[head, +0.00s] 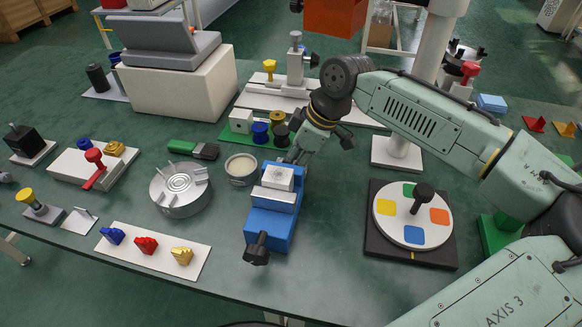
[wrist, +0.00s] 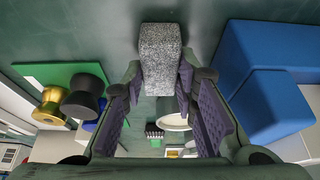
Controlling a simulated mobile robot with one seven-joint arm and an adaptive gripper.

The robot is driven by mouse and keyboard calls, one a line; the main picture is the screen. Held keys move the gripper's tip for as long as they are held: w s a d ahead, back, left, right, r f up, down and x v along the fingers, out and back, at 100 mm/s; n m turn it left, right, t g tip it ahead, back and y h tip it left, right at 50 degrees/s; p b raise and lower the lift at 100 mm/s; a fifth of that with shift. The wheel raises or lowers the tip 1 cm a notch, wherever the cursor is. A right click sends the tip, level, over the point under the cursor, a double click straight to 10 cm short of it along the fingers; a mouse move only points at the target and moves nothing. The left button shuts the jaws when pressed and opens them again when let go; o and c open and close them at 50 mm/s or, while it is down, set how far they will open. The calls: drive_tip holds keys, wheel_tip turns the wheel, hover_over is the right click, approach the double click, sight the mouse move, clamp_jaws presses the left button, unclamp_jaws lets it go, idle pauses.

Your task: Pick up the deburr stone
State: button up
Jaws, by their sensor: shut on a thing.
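The deburr stone (wrist: 161,50) is a grey speckled block in the middle of the wrist view. My gripper (wrist: 158,88) has its purple-padded fingers on both sides of the stone, shut on it. In the head view my gripper (head: 293,157) points down just behind the blue vise (head: 270,222). I cannot make out the stone in the head view; the vise and fingers seem to hide it. In the wrist view the blue vise (wrist: 265,60) stands close to the right of the stone, apart from it.
A pale block (head: 278,178) sits in the vise top. A round tin (head: 241,168) and a green-handled brush (head: 192,149) lie left of my gripper. Coloured spools (head: 261,132) on a green mat stand behind. A turntable (head: 413,222) is at the right. Bare bench lies between vise and turntable.

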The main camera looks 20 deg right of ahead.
clamp_jaws()
drive_tip(key=shift+r, duration=0.1)
wheel_tip(320, 180, up, 10)
drive_tip(key=shift+b, duration=0.4)
drive_tip(key=shift+o, duration=1.8)
unclamp_jaws()
drive_tip(key=c, duration=0.5)
